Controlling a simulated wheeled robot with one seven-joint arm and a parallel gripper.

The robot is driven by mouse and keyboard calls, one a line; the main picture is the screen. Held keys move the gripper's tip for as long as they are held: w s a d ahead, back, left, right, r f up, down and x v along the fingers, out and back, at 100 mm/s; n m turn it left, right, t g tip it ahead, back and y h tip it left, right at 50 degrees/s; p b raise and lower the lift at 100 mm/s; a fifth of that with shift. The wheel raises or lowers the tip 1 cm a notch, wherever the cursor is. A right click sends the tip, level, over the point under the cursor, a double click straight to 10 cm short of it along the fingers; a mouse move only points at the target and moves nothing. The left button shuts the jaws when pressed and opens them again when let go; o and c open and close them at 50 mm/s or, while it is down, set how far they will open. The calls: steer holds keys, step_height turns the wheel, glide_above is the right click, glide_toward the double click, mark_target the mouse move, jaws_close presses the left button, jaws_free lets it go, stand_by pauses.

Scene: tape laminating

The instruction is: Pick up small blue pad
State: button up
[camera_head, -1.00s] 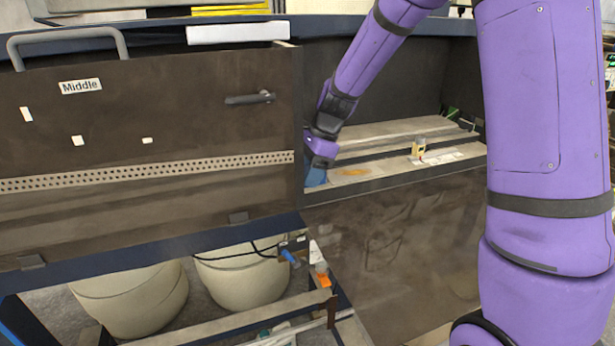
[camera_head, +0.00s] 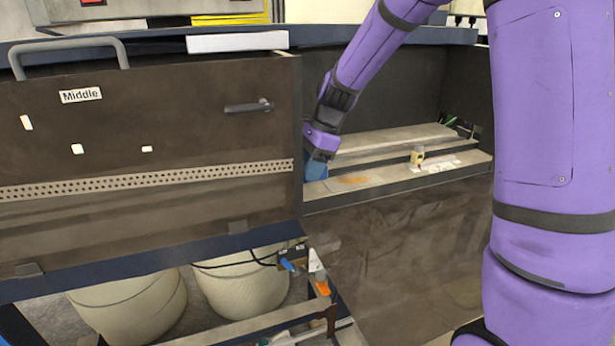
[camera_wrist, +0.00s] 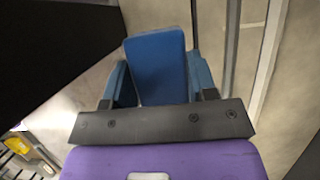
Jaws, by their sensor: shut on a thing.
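The small blue pad (camera_wrist: 156,62) shows in the wrist view as a flat blue block between the two blue fingers of my gripper (camera_wrist: 158,80). The fingers press on its left and right sides, and the jaws are shut on it. In the head view my gripper (camera_head: 317,168) points down inside the open bay, close to the right edge of the dark panel. Only a patch of blue shows there, and I cannot tell pad from fingers.
The dark panel labelled Middle (camera_head: 150,125) stands left of my gripper. A pale ledge (camera_head: 400,180) with a small yellowish item (camera_head: 417,155) runs to the right. A front wall (camera_head: 400,240) lies below. Open room lies right of my gripper inside the bay.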

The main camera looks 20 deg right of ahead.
step_height(320, 180, up, 3)
steer(key=shift+r, duration=0.15)
steer(key=shift+d+r, duration=0.2)
steer(key=shift+d, duration=0.5)
steer(key=d, duration=1.8)
steer(key=shift+d, duration=0.15)
steer(key=o, duration=0.4)
steer(key=c, duration=0.3)
